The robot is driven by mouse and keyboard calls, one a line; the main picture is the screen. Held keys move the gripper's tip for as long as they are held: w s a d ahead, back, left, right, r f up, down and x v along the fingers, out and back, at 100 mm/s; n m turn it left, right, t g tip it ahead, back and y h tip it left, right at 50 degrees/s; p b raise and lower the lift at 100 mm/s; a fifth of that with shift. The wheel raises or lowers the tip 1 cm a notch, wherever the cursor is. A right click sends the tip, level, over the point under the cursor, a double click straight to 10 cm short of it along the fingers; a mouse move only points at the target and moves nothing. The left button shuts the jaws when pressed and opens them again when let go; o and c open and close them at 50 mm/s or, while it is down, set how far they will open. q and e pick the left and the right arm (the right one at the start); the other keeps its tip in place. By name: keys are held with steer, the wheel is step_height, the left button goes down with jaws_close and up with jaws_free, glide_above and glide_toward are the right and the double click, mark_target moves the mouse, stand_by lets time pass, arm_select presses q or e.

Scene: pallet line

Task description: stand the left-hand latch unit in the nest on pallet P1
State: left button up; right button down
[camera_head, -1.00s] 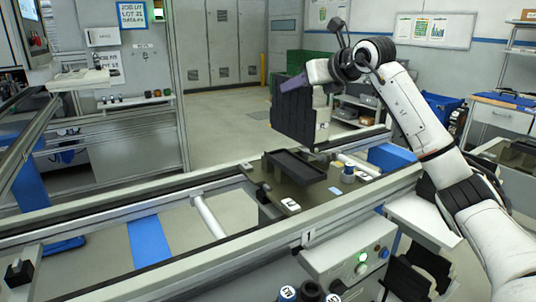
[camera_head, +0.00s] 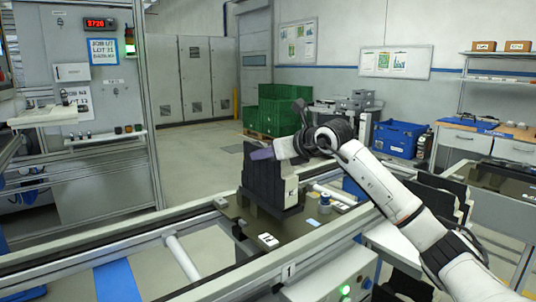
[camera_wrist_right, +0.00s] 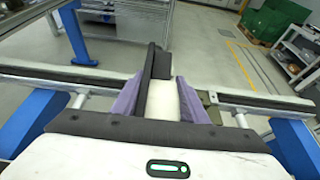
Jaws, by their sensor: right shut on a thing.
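The black latch unit (camera_head: 262,185), with a pale marked end face, stands upright over the pallet (camera_head: 285,229) on the conveyor line. My right gripper (camera_head: 263,154) is shut on its upper part. In the right wrist view the purple fingers (camera_wrist_right: 160,98) are on either side of a white part, with the black body of the unit (camera_wrist_right: 157,62) beyond. The black nest is hidden behind and under the unit. The unit's lower end is at nest level, but I cannot tell whether it is fully seated. My left gripper is not in view.
Conveyor rails (camera_head: 200,283) run along both sides. More black units (camera_head: 440,196) stand at the right. Green crates (camera_head: 277,110) are farther back, across open floor.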

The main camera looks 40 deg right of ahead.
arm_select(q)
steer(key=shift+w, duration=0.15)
arm_select(e)
steer(key=c, duration=1.4)
jaws_free()
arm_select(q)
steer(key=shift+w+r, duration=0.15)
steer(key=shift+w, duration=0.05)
arm_select(e)
steer(key=o, duration=0.3)
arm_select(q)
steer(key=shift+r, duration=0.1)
arm_select(e)
steer(key=shift+r, duration=0.1)
steer(key=shift+s, duration=0.25)
arm_select(q)
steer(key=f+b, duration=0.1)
steer(key=b, duration=0.1)
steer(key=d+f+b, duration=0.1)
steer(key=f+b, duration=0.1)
steer(key=b, duration=0.1)
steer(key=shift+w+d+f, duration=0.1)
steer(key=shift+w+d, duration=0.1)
arm_select(e)
steer(key=v, duration=1.1)
steer(key=shift+s+a+r, duration=0.1)
steer(key=shift+s+r, duration=0.1)
steer(key=shift+s, duration=0.05)
